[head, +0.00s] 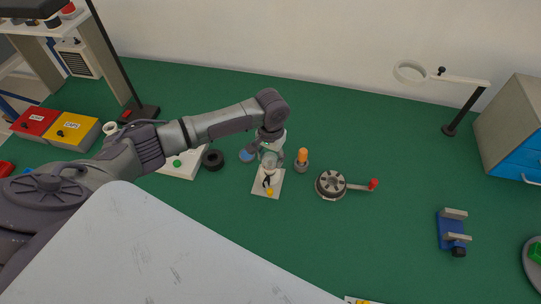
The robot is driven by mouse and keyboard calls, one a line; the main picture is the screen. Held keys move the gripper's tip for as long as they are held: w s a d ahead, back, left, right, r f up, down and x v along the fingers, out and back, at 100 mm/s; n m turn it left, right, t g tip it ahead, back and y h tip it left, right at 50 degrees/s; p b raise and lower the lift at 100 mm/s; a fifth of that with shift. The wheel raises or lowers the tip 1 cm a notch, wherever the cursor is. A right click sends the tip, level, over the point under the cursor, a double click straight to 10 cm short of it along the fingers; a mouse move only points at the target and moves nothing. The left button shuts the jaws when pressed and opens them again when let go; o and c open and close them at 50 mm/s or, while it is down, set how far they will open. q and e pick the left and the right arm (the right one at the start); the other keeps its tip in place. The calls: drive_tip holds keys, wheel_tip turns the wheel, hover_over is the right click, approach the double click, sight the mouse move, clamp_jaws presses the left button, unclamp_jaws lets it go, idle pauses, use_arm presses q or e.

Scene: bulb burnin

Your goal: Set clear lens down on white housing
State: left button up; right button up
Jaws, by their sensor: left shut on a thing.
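My left gripper (267,152) reaches in from the left and points down over a small pale fixture plate (261,191) near the middle of the table. It is shut on a pale, see-through round piece, the clear lens (269,161), which is small and partly covered by the fingers. The white housing cannot be told apart from the lens and fingers here. I cannot tell whether the lens touches anything below it. My right gripper is not in view.
An orange-topped grey piece (302,158) stands close right of the plate, with a round grey crank device (331,185) beyond. A blue disc (246,156) and black ring (213,159) lie left. A blue vise (452,231) stands right; the green table between is clear.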

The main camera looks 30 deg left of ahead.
sight(271, 157)
use_arm(q)
drive_tip(key=shift+f, duration=0.15)
drive_tip(key=o, duration=0.8)
drive_tip(key=shift+o, duration=0.2)
wheel_tip(271, 157, up, 12)
drive_tip(key=shift+d, duration=0.1)
idle(0.5)
